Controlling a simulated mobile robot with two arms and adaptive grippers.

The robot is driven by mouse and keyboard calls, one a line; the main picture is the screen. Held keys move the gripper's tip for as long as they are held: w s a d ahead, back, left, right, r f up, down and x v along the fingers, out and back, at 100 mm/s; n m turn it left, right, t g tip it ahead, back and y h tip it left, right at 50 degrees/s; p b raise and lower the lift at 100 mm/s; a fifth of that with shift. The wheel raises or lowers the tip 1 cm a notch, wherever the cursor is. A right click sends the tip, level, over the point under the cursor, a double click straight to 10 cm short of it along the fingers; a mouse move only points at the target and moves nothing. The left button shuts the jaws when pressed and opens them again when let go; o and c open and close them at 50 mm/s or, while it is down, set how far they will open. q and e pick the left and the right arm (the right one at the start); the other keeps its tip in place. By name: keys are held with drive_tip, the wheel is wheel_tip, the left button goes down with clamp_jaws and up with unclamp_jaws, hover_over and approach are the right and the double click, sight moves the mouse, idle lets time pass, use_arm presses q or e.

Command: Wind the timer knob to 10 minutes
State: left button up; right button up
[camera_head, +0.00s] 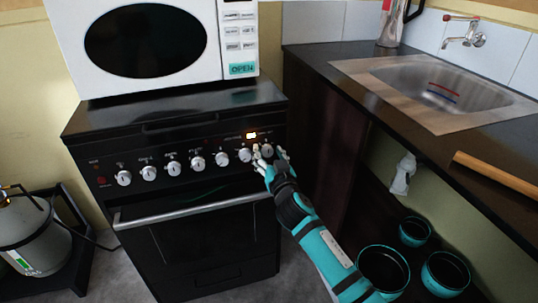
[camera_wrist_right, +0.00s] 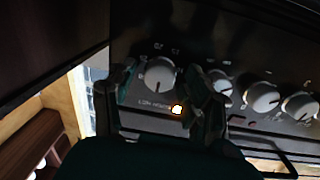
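The black stove (camera_head: 190,210) has a row of white knobs on its front panel. The rightmost knob (camera_head: 267,150), likely the timer knob, sits below and right of a small lit orange indicator (camera_head: 251,135). My right gripper (camera_head: 270,156) is at this knob, its fingers apart. In the right wrist view, which is turned upside down, the knob (camera_wrist_right: 160,73) shows between the two open fingers (camera_wrist_right: 163,85). I cannot tell whether either finger touches it. My left gripper is not in view.
A white microwave (camera_head: 150,40) stands on the stove. A dark counter (camera_head: 400,85) with a sink (camera_head: 440,85) is to the right. Dark pots (camera_head: 383,268) stand below it. A gas cylinder (camera_head: 30,235) is at the left. The neighbouring knob (camera_head: 245,155) is close to my fingers.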

clamp_jaws()
idle(2.2)
drive_tip(key=shift+o, duration=0.8)
unclamp_jaws()
drive_tip(key=v, duration=1.2)
